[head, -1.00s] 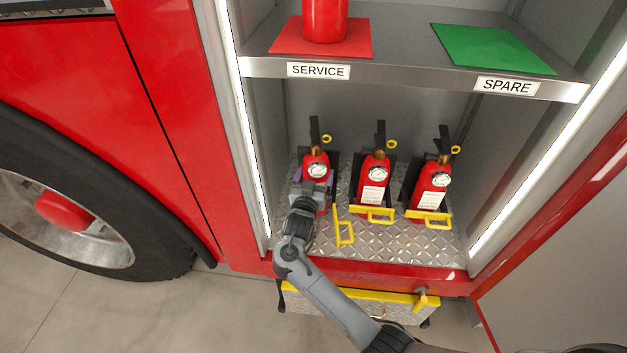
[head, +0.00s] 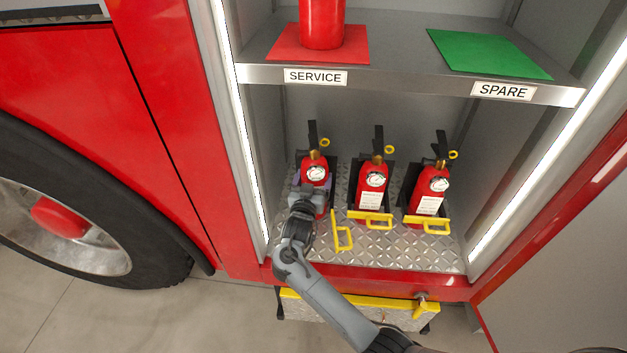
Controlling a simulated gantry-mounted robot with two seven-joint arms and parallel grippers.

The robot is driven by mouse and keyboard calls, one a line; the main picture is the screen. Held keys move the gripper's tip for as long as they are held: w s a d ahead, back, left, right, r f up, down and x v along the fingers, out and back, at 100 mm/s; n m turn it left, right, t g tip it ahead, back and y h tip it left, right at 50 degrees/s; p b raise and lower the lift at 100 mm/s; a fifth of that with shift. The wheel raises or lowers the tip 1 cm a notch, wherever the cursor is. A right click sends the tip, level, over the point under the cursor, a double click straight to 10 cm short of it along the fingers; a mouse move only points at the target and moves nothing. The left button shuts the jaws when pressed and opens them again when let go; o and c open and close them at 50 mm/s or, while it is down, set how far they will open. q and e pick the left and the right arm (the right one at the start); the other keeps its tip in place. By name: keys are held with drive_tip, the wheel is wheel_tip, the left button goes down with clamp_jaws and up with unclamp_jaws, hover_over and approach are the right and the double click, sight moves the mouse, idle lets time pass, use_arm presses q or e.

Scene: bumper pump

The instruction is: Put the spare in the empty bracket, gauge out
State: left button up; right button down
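Three red extinguishers stand upright in a row on the lower deck: left (head: 316,172), middle (head: 372,180) and right (head: 432,183). Each has a white gauge facing out. The left one stands in the left bracket, whose yellow latch (head: 342,237) is swung open. The middle latch (head: 370,219) and right latch (head: 427,221) lie across their extinguishers. My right gripper (head: 307,194) is at the front of the left extinguisher's body, covering its lower part. Its fingertips are too unclear to tell whether it grips. My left gripper is out of view.
Above, a shelf holds a red SERVICE mat (head: 285,50) with a red cylinder (head: 321,22) on it, its top cut off. The green SPARE mat (head: 488,54) is bare. A yellow-edged step (head: 350,302) lies below. Lit side walls bound the compartment.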

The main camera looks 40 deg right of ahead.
drive_tip(key=shift+r, duration=0.1)
idle(0.4)
unclamp_jaws()
drive_tip(key=shift+w, duration=0.1)
drive_tip(key=shift+d, duration=0.1)
